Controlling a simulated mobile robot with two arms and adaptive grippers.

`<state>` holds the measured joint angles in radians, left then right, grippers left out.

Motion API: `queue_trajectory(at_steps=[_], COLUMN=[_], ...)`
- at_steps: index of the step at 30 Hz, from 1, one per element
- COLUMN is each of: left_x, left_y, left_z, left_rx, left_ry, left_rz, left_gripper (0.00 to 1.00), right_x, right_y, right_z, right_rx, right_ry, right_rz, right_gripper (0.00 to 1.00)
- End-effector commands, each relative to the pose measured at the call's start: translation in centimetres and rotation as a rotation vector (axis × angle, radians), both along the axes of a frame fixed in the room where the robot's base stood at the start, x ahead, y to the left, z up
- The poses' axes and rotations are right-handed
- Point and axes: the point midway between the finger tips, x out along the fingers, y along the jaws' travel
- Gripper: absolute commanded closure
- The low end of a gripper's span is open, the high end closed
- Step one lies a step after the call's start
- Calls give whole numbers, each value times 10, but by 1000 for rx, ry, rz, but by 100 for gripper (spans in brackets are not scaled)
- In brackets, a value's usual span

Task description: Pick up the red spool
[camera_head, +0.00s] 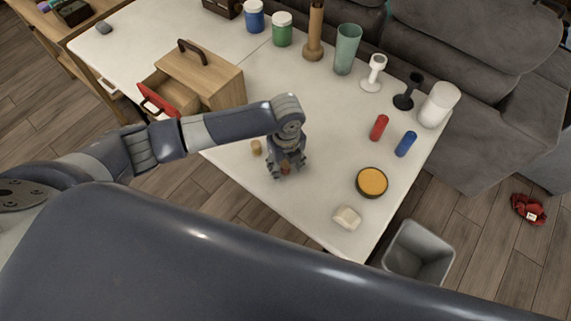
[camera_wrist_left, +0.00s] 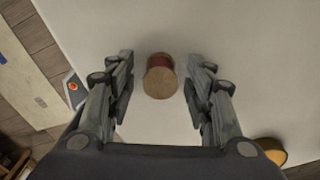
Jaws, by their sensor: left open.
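The red spool (camera_wrist_left: 161,61) stands on the white table in the left wrist view, with a round wooden end facing the camera and a red body behind it. In the head view a small reddish-brown part of it (camera_head: 286,169) shows between the fingers, mostly hidden by my gripper. My left gripper (camera_head: 288,173) points down over it. In the left wrist view my left gripper (camera_wrist_left: 166,72) is open, with one finger on each side of the spool and visible gaps on both sides. My right gripper is not in view.
A small tan cylinder (camera_head: 256,147) stands just left of the gripper. Red (camera_head: 379,128) and blue (camera_head: 406,144) cylinders, an orange-topped round tin (camera_head: 372,182) and a pale block (camera_head: 346,218) are to the right.

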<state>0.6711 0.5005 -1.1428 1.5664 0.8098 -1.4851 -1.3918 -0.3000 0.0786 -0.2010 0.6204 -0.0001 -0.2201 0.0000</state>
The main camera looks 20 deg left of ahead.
Motion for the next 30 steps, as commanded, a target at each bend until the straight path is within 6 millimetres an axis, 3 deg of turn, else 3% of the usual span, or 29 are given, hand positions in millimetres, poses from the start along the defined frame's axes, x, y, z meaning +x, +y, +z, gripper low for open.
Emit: queue_trajectory(at_steps=[8,14,30], left_x=[0,0,1], left_y=[0,0,0], left_z=[-5,-5,4], left_rx=[-1,-1,-2], left_ry=[-1,-1,-4], left_rz=[-1,0,0], left_gripper=[52,88,89], right_x=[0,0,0], right_y=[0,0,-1], right_z=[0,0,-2], right_rx=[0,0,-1], right_ry=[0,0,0], right_rz=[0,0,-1], right_gripper=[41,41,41])
